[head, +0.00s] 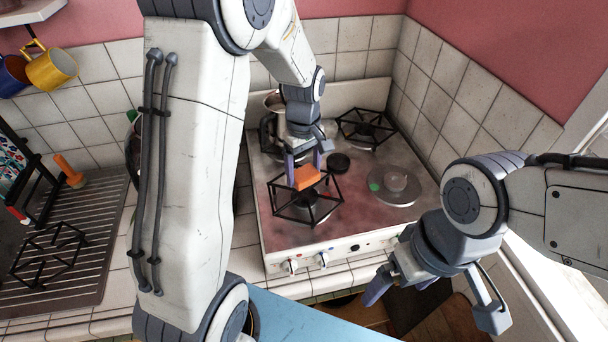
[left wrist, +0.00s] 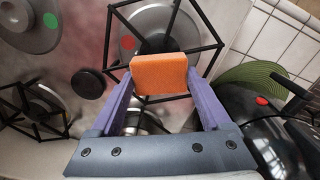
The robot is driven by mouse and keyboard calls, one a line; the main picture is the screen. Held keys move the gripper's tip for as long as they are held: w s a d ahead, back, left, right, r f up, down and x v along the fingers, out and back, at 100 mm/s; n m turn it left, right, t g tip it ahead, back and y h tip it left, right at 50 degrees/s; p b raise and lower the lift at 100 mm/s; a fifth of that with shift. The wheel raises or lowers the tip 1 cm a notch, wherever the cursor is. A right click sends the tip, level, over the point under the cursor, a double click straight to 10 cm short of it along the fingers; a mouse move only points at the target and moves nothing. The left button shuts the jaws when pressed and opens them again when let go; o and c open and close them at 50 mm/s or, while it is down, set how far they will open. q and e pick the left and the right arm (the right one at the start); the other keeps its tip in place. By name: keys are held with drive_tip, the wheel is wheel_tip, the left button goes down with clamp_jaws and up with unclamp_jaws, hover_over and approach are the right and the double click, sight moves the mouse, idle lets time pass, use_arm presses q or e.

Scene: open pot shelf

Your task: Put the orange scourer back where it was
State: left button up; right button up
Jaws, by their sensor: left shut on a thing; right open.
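The orange scourer (head: 307,178) is a small block. My left gripper (head: 304,168) is shut on it, and it also shows between the two purple fingers in the left wrist view (left wrist: 159,75). The scourer is over the front left burner of the stove, whose black pan support (head: 285,208) lies under or beside it. I cannot tell whether the scourer touches the pan support. My right gripper (head: 432,301) is open and empty at the lower right, in front of the stove.
The stove top (head: 270,165) also holds a black burner cap (head: 339,163), a round hotplate (head: 393,190), a green disc and a rear pan support (head: 366,129). Left is a ribbed drainer (head: 80,230) with loose pan supports. Mugs (head: 52,69) hang upper left.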

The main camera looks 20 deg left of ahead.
sight(304, 172)
use_arm(q)
wheel_tip(304, 172, down, 3)
drive_tip(key=shift+s+f+p, duration=0.1)
drive_tip(key=shift+p, duration=0.35)
drive_tip(key=shift+f+b, duration=0.35)
drive_tip(key=shift+f, duration=0.1)
drive_tip(key=o, duration=1.1)
drive_tip(key=shift+o, duration=0.2)
drive_tip(key=shift+r, duration=0.15)
